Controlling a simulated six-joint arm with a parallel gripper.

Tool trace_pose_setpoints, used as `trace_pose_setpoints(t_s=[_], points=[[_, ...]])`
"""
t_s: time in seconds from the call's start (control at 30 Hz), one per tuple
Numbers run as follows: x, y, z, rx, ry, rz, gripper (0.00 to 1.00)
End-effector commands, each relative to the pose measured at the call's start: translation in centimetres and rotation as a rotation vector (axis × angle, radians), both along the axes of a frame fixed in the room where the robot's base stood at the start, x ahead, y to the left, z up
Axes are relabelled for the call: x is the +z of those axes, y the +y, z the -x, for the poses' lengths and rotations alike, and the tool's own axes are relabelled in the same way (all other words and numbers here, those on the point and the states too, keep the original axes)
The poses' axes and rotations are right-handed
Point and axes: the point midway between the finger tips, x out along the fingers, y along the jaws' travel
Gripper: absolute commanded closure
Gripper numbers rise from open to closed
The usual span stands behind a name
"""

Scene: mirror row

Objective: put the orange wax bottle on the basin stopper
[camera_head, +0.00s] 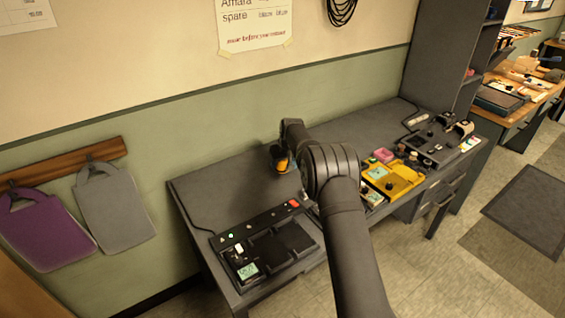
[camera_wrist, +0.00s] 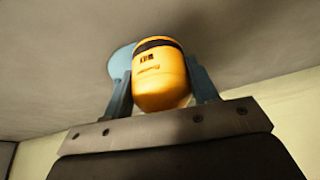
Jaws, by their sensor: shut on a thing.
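The orange wax bottle (camera_wrist: 160,82), with a dark band and small dark print, is between the two blue-grey fingers of my gripper (camera_wrist: 162,92) in the wrist view. The fingers are shut on its sides. In the head view, a small orange part of the bottle (camera_head: 282,164) shows at my gripper (camera_head: 279,155), over the back of the grey desk. A pale blue disc (camera_wrist: 119,62), which looks like the basin stopper, lies on the grey surface behind the bottle in the wrist view. The bottle overlaps it there. I cannot tell whether they touch.
A black tray (camera_head: 282,245) with small items is at the desk's front left. The desk's back left (camera_head: 215,190) is bare. The wall runs behind.

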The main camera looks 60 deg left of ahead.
Motion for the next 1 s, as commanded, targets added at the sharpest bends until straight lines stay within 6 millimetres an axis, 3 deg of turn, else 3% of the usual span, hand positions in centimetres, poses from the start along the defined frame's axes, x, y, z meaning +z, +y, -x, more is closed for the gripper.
trace_pose_setpoints(t_s=[0.1, 0.13, 0.2, 0.23, 0.63, 1.0], points=[[-0.3, 0.0, 0.0, 0.000, 0.000, 0.000, 0.75], [-0.3, 0.0, 0.0, 0.000, 0.000, 0.000, 0.41], [-0.3, 0.0, 0.0, 0.000, 0.000, 0.000, 0.27], [-0.3, 0.0, 0.0, 0.000, 0.000, 0.000, 0.25], [0.6, -0.2, 0.0, 0.000, 0.000, 0.000, 0.25], [6.6, -2.6, 0.4, 0.000, -0.001, -0.003, 0.25]])
